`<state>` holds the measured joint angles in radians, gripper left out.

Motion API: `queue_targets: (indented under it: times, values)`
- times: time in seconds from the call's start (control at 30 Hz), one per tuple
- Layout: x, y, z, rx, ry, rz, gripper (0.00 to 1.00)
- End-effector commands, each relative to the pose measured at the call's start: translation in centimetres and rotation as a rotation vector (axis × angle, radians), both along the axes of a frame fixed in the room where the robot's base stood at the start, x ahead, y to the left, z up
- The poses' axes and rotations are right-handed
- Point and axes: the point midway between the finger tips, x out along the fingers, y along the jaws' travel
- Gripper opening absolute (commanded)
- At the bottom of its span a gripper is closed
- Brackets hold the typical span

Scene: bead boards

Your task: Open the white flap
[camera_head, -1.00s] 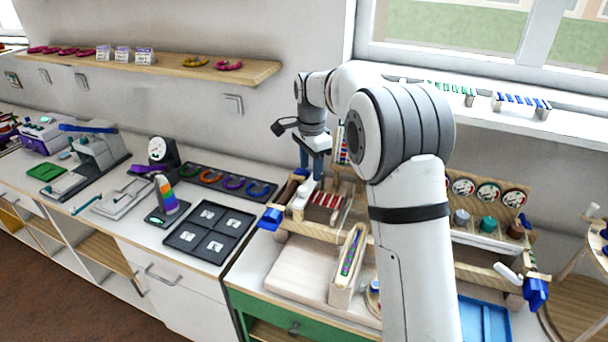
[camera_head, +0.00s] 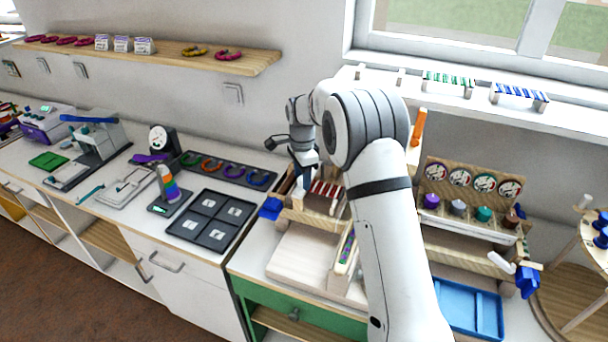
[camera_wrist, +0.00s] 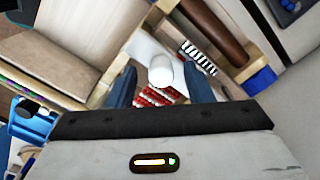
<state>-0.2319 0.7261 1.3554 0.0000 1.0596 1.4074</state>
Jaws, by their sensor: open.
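My gripper (camera_wrist: 160,86) is open, its two blue fingers pointing into the wooden bead board. In the wrist view a white cylindrical knob (camera_wrist: 160,70) shows between the fingers, with no clear contact visible. Behind it is a white panel (camera_wrist: 146,48), which looks like the white flap. Rows of red and white beads (camera_wrist: 155,97) lie beside the knob, partly behind the fingers. In the head view my gripper (camera_head: 304,178) is low over the board's left end, beside the red beads (camera_head: 326,189). The flap is hard to make out there.
A wooden wall and dark brown roll (camera_wrist: 216,30) lie close to the fingers, with a blue clamp (camera_wrist: 260,80) at the corner. In the head view a black tray (camera_head: 212,220) sits left of the board and a blue tray (camera_head: 468,308) to the right.

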Motion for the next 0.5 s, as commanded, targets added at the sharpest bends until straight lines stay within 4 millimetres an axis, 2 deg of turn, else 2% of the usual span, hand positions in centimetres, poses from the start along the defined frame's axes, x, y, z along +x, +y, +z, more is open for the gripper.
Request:
queue_targets:
  times: [0.17,0.5]
  values:
    - [-0.01,0.01,0.0,0.0,0.0,0.0,0.45]
    - [-0.04,0.01,0.02,0.0,0.001,0.001,0.17]
